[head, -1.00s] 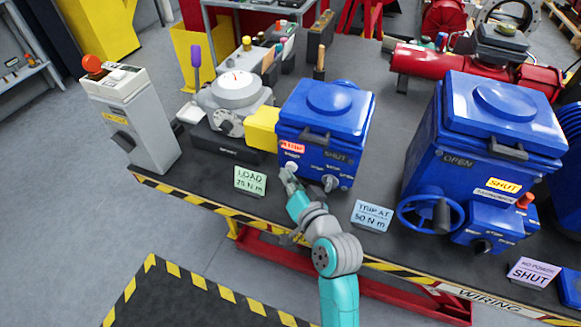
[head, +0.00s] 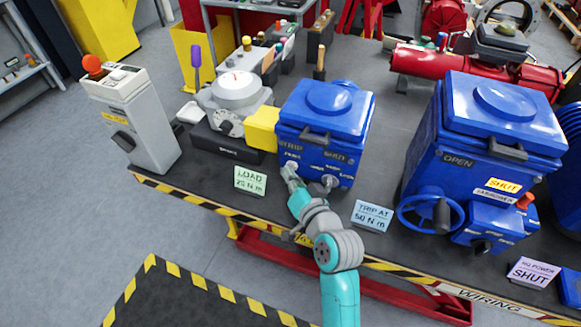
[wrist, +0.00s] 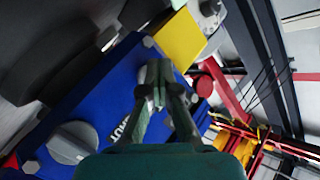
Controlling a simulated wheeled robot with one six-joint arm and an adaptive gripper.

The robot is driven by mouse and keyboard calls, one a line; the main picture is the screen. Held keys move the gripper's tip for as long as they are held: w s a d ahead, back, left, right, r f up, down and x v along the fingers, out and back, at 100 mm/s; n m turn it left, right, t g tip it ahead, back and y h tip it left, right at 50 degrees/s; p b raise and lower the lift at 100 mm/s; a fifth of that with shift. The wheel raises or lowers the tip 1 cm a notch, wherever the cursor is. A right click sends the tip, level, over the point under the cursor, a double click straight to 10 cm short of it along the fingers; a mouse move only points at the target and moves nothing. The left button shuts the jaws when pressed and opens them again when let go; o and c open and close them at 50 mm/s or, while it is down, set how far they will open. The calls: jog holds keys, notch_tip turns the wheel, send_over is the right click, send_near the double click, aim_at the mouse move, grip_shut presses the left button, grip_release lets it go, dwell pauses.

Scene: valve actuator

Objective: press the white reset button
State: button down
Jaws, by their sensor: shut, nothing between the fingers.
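The smaller blue actuator box (head: 325,120) stands on the dark bench, with a plain lid and a front face lettered at the left and "SHUT" at the right. My gripper (head: 289,170) is shut and empty, its tips at the lower left of that front face. In the wrist view the closed fingertips (wrist: 152,85) are against or just in front of the blue face. The white reset button cannot be made out; the fingertips appear to cover its spot. A grey knob (head: 330,183) sits to the right of my fingers and also shows in the wrist view (wrist: 72,144).
A green "LOAD" card (head: 250,180) and a blue "TRIP AT" card (head: 372,215) stand near the bench's front edge. A yellow block (head: 262,129) adjoins the box's left side. A larger blue actuator (head: 480,150) with a handwheel stands to the right.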

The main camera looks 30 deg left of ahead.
jog(key=shift+s+d, duration=0.25)
jog(key=shift+s, duration=0.6)
jog(key=shift+s+d, duration=0.2)
jog(key=shift+s, duration=0.6)
jog(key=shift+s+d, duration=0.15)
jog(key=shift+s, duration=0.7)
jog(key=shift+s+d, duration=0.2)
jog(key=shift+s, duration=0.6)
jog(key=s+d+f+m+t+h, duration=0.15)
jog(key=d+f, duration=0.25)
jog(key=d, duration=0.4)
jog(key=d+f+m+t+h, duration=0.15)
jog(key=d+f, duration=0.25)
jog(key=d, duration=0.4)
jog(key=s+d+f+m+t+h, duration=0.1)
jog(key=s+d+f+h, duration=0.15)
jog(key=s+d, duration=0.45)
jog(key=s+d+f+t+h, duration=0.2)
jog(key=s+d+h, duration=0.1)
jog(key=d, duration=0.7)
jog(key=s+d+r+h, duration=0.2)
jog(key=s+d, duration=0.3)
jog(key=s, duration=0.3)
jog(key=s+d+r+h, duration=0.3)
jog(key=s+d+r, duration=0.1)
jog(key=s, duration=0.5)
jog(key=shift+d, duration=0.85)
